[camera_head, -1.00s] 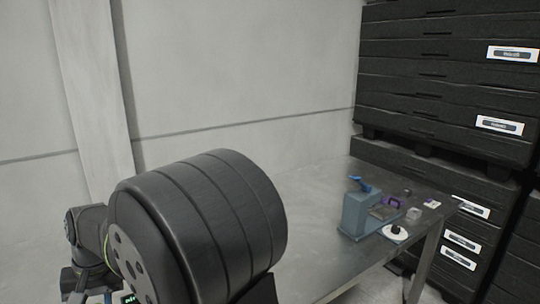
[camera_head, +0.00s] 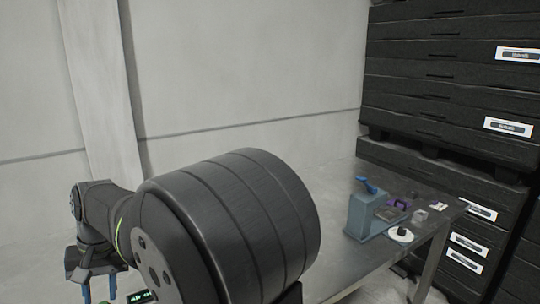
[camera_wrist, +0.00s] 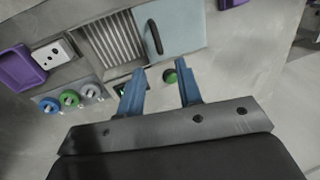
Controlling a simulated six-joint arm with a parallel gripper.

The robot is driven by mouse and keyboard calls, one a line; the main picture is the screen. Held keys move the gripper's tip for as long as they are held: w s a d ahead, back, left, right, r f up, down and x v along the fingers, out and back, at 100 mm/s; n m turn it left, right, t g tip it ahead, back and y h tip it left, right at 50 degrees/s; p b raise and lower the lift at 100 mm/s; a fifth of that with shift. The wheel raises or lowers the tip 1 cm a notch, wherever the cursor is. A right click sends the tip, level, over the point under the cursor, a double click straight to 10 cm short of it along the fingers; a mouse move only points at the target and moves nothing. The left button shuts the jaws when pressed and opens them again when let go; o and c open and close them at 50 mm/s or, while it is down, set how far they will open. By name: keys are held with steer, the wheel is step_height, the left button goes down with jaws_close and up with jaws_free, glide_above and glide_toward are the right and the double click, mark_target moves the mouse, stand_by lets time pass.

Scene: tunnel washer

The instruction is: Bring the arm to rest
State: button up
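My gripper (camera_wrist: 160,92) shows in the wrist view with its two blue fingers apart and nothing between them. Beyond the fingertips, at some distance, is a light grey panel with a small green knob (camera_wrist: 171,76). The knob appears near the right finger, but I cannot tell the gap in depth. In the head view, the gripper (camera_head: 99,290) is at the lower left, with its blue fingers pointing down and cut off by the frame edge. My large black arm joint fills the lower middle.
A metal table (camera_head: 340,190) holds a blue-grey device (camera_head: 362,215), a purple item (camera_head: 398,203) and a white disc (camera_head: 400,235). Black stacked crates (camera_head: 450,80) stand at the right. The wrist view shows a grille (camera_wrist: 107,40), a blue-grey door (camera_wrist: 168,30), a purple bin (camera_wrist: 20,68) and coloured knobs (camera_wrist: 69,98).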

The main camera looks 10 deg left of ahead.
steer(key=f, duration=0.6)
steer(key=a+f, duration=0.1)
steer(key=f, duration=0.2)
steer(key=shift+s+f, duration=0.35)
steer(key=shift+s, duration=0.05)
steer(key=w+d, duration=0.9)
steer(key=w+d+r, duration=0.1)
steer(key=r, duration=0.7)
steer(key=w+d+r+m, duration=0.1)
steer(key=w+r, duration=0.1)
steer(key=r, duration=0.6)
steer(key=shift+w+d+r, duration=0.15)
steer(key=shift+d+r, duration=0.2)
steer(key=shift+c, duration=0.2)
steer(key=shift+f, duration=0.15)
steer(key=c, duration=0.4)
steer(key=shift+n+t+h, duration=0.5)
steer(key=shift+t+h, duration=0.3)
steer(key=s+f, duration=0.1)
steer(key=f, duration=0.3)
steer(key=s+a+f, duration=0.1)
steer(key=f, duration=0.3)
steer(key=s+a+f, duration=0.1)
steer(key=f, duration=0.3)
steer(key=shift+f, duration=0.15)
jaws_close()
steer(key=shift+f, duration=2.5)
